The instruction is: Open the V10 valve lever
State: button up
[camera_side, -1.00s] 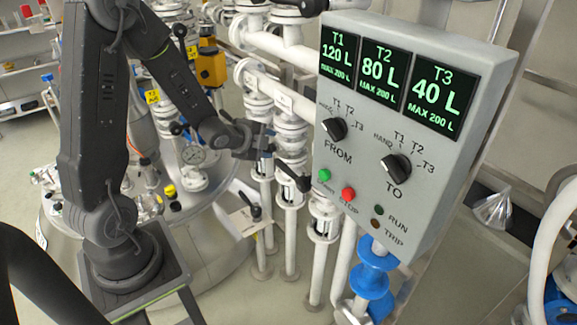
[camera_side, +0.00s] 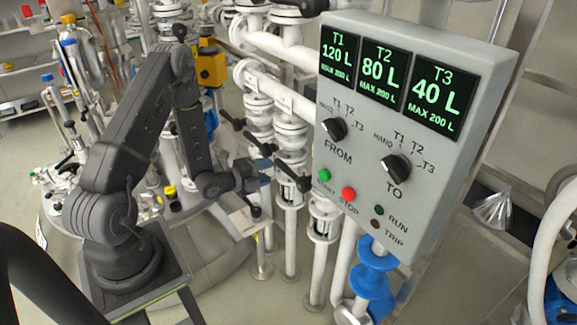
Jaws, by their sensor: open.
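Several black valve levers sit on the white vertical pipes in the middle of the view. One is an upper lever (camera_side: 231,119), one a middle lever (camera_side: 261,145) and one a right lever (camera_side: 293,175). No V10 label is readable, so I cannot tell which lever is V10. My gripper (camera_side: 263,180) is in front of the pipes, left of the right lever and below the middle one. Its jaws are open, with no object seen between them. The picture is too small to tell whether it touches a lever.
A grey control panel (camera_side: 412,205) with T1, T2 and T3 displays stands right of my gripper. White pipes (camera_side: 290,245) rise behind and below it. A shiny vessel (camera_side: 60,235) and yellow device (camera_side: 211,66) are at left. A blue fitting (camera_side: 375,268) is below the panel.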

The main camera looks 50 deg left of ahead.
aim_at(294, 172)
jog(key=w+f, duration=0.1)
jog(key=w, duration=0.7)
jog(key=shift+w+f, duration=0.3)
jog(key=shift+f, duration=0.05)
jog(key=shift+c, duration=0.4)
grip_shut()
